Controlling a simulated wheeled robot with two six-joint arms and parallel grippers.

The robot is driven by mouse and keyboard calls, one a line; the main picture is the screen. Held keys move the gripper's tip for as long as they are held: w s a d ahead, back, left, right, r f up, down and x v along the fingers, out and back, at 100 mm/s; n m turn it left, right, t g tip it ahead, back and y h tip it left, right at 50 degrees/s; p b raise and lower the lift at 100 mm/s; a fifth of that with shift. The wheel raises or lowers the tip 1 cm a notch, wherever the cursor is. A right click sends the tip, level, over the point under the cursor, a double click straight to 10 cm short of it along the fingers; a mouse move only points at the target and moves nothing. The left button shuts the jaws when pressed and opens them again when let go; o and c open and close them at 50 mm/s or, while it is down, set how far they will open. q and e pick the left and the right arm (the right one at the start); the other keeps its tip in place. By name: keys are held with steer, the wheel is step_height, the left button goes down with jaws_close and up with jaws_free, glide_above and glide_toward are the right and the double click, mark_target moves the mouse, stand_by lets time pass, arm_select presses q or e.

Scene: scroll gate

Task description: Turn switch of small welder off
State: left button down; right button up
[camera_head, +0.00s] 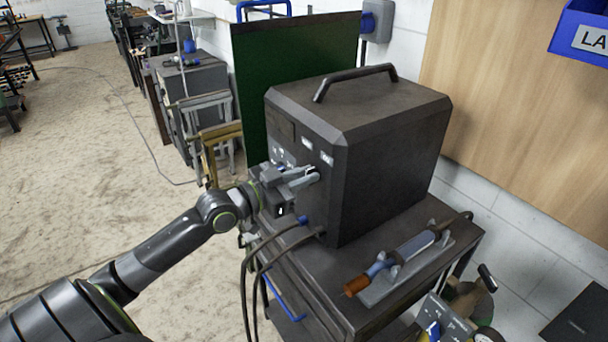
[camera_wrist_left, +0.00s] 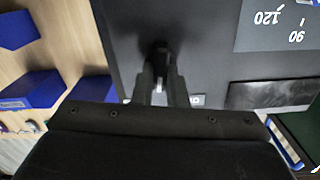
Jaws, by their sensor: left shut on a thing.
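The welder (camera_head: 395,150) is a dark grey box with a top handle, standing on a cart. My left gripper (camera_head: 314,177) reaches its front panel from the left. In the left wrist view, the front panel (camera_wrist_left: 212,40) shows upside-down numbers 120 and 90. There the fingers of my left gripper (camera_wrist_left: 161,85) are shut on a small dark switch knob (camera_wrist_left: 158,50) on the panel. The fingers hide much of the knob, and its setting cannot be read. In the head view, my gripper hides the switch. My right gripper is not in view.
Cables (camera_head: 262,262) hang from the panel's lower part, below my left gripper. A torch-like tool (camera_head: 405,250) lies on the cart top (camera_head: 345,285), right of the welder. A green screen (camera_head: 285,60) stands behind the welder. Open floor (camera_head: 90,160) lies to the left.

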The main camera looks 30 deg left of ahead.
arm_select(q)
steer(key=shift+w+a+f+n+p, duration=0.15)
steer(key=shift+n+p, duration=0.45)
steer(key=shift+n, duration=1.85)
steer(key=shift+s+a+r+n+p, duration=0.15)
steer(key=shift+n+p, duration=0.45)
steer(key=shift+n, duration=1.85)
steer(key=shift+w+f, duration=0.1)
steer(key=c, duration=1.5)
jaws_free()
steer(key=shift+o, duration=0.2)
